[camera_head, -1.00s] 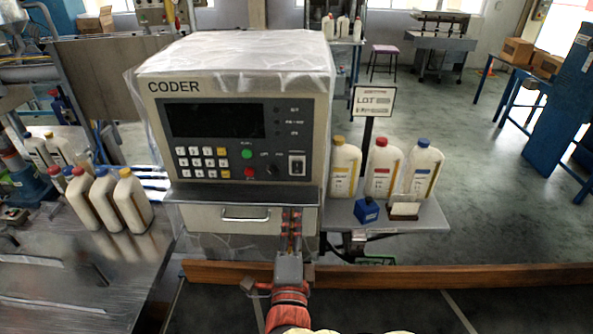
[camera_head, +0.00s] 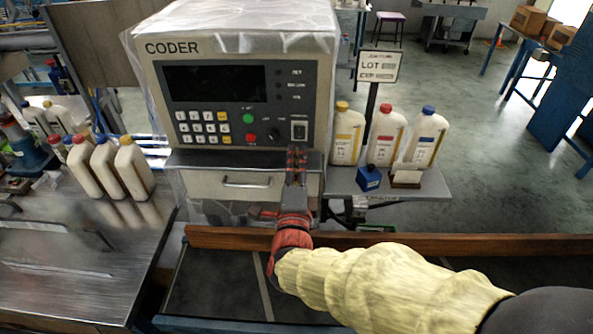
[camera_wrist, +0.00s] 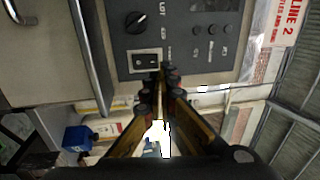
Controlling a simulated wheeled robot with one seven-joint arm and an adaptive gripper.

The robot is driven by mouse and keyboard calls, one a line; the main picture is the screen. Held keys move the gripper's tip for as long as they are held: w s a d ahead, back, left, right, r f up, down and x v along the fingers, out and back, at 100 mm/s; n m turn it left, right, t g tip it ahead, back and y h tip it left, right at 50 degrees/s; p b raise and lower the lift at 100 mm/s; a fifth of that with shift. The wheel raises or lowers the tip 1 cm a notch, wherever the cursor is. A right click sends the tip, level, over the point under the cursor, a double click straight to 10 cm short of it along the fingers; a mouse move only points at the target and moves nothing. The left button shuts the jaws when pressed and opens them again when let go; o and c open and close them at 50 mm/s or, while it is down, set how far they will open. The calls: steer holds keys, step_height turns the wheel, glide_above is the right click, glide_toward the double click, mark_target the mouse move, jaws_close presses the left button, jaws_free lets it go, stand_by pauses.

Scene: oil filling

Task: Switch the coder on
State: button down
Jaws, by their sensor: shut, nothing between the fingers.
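The coder (camera_head: 225,50) is a boxy machine with a dark display (camera_head: 214,83), a keypad, and green and red buttons. Its black rocker switch (camera_head: 299,130) sits in a pale frame at the panel's lower right; in the wrist view the switch (camera_wrist: 144,62) shows below a black knob (camera_wrist: 136,22). My gripper (camera_head: 297,155) is shut and empty, its tips just below the switch in the head view. In the wrist view my gripper's tips (camera_wrist: 166,76) are close beside the switch's frame; whether they touch the panel I cannot tell. The display shows no lit text.
A drawer handle (camera_head: 246,184) lies left of my gripper. White bottles and a blue box (camera_head: 369,178) stand on the right shelf (camera_head: 434,184), by a LOT sign (camera_head: 378,66). More bottles (camera_head: 105,165) stand left. A wooden rail (camera_head: 400,243) runs below.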

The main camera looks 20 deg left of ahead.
mark_target(300, 122)
steer(key=b+x, duration=0.1)
steer(key=x, duration=0.6)
steer(key=w+r+g+p, duration=0.1)
steer(key=p, duration=0.1)
steer(key=shift+r+h+p, duration=0.15)
steer(key=shift+h+p, duration=0.15)
steer(key=shift+f+b, duration=0.45)
steer(key=shift+f, duration=0.05)
